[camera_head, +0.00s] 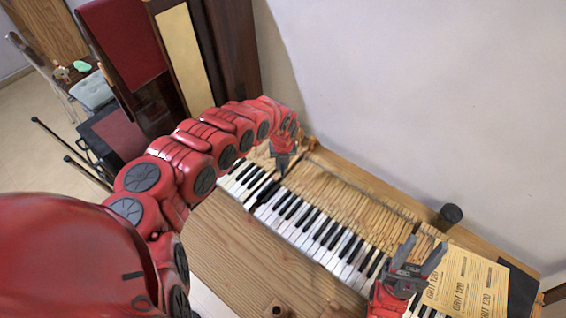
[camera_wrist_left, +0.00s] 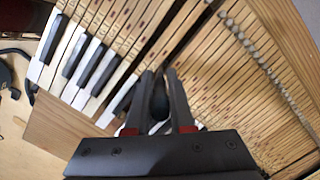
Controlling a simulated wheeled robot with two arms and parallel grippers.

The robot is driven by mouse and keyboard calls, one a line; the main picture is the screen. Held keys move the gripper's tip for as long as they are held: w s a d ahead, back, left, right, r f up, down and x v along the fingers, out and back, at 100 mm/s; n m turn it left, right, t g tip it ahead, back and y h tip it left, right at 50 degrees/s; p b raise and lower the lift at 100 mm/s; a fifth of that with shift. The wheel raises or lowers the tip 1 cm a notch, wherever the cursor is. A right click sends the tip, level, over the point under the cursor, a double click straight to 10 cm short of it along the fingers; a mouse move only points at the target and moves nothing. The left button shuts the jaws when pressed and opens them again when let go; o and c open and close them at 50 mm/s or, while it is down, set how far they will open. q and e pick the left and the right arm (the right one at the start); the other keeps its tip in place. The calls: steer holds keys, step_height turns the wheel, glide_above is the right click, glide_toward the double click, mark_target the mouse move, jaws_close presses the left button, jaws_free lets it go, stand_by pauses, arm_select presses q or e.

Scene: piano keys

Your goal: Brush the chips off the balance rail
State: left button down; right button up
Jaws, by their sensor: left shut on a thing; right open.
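The piano keyboard (camera_head: 318,232) lies across the wooden bench, with bare wooden key levers behind the black and white keys. A dark gap (camera_head: 262,193) breaks the row near its left end; it also shows in the left wrist view (camera_wrist_left: 186,38). My left gripper (camera_head: 282,165) points down over the levers beside this gap. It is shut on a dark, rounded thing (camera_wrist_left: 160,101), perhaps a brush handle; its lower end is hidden. I cannot make out the balance rail or any chips. My right gripper (camera_head: 420,258) is open and empty above the keyboard's right end.
Sandpaper sheets marked GRIT 120 (camera_head: 468,277) lie at the bench's right end. A dark cup (camera_head: 449,214) stands at the back edge by the wall. The bench front (camera_head: 250,254) is mostly clear. A chair (camera_head: 90,90) stands at the left.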

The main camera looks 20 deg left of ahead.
arm_select(q)
steer(key=shift+w, duration=0.1)
steer(key=shift+r, duration=0.1)
steer(key=shift+f, duration=0.2)
steer(key=shift+r, duration=0.15)
stand_by(1.0)
step_height(320, 180, up, 8)
steer(key=p, duration=0.6)
steer(key=shift+f, duration=0.2)
